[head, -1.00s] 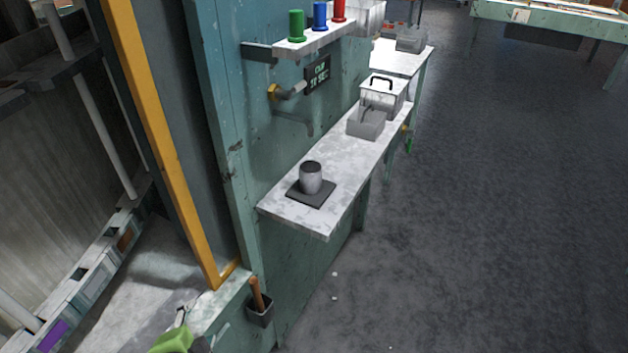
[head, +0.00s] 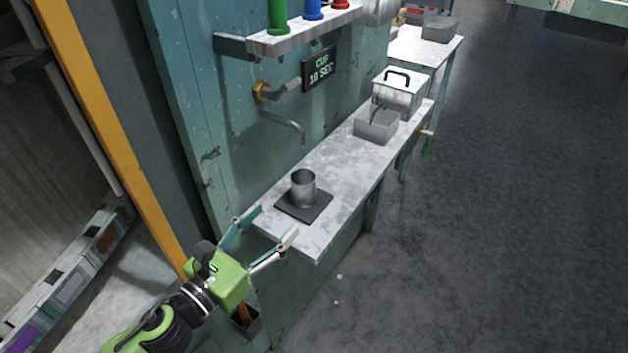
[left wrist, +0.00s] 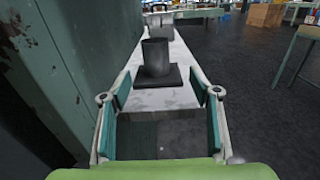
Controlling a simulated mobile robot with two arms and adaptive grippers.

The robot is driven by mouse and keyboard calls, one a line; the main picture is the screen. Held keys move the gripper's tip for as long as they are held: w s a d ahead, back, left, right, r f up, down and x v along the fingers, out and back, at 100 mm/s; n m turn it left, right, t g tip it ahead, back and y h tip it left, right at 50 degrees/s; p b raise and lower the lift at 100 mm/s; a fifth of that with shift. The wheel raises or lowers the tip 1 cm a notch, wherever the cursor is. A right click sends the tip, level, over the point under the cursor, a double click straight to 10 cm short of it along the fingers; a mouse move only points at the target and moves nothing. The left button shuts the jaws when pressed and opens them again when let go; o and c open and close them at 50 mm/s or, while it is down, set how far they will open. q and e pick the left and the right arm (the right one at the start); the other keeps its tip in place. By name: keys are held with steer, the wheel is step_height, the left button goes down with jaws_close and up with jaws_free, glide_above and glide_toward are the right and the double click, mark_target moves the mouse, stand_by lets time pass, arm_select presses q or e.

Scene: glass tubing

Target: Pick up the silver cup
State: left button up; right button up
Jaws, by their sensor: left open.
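The silver cup (head: 303,189) stands upright on a dark square pad (head: 318,208) near the front end of a narrow pale shelf. My left gripper (head: 266,226) is open and empty at the near end of the shelf, short of the cup and apart from it. In the left wrist view the cup (left wrist: 156,57) stands on its pad straight ahead, beyond and between the two spread fingers (left wrist: 162,100). My right gripper is not in view.
A teal wall (head: 180,100) borders the shelf on the left, with a bent spout (head: 285,122) and a "CUP 10 SEC" sign (head: 320,69). A grey basin (head: 376,125) and a lidded metal box (head: 399,93) stand farther along. Open floor (head: 500,220) lies right.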

mark_target(296, 194)
arm_select(q)
steer(key=shift+w+d+r+p, duration=0.2)
steer(key=shift+w+d, duration=0.15)
steer(key=shift+w, duration=0.15)
steer(key=shift+w+d+r+p, duration=0.2)
steer(key=shift+w+d, duration=0.1)
steer(key=shift+w, duration=0.15)
steer(key=x, duration=0.4)
steer(key=shift+w+f+p, duration=0.15)
steer(key=shift+f+p, duration=0.05)
steer(key=shift+p, duration=0.15)
steer(key=shift+w+d+f, duration=0.1)
steer(key=shift+w+d, duration=0.15)
steer(key=shift+w, duration=0.05)
steer(key=shift+w+d, duration=0.2)
steer(key=shift+w, duration=0.25)
steer(key=p+x, duration=0.1)
steer(key=x, duration=0.2)
steer(key=shift+w+f, duration=0.15)
steer(key=shift+w, duration=0.15)
steer(key=shift+w+d, duration=0.25)
steer(key=shift+w, duration=0.15)
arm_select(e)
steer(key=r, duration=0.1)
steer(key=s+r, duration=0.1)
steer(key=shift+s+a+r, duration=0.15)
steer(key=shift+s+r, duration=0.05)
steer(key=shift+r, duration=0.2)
arm_select(q)
steer(key=c, duration=1.4)
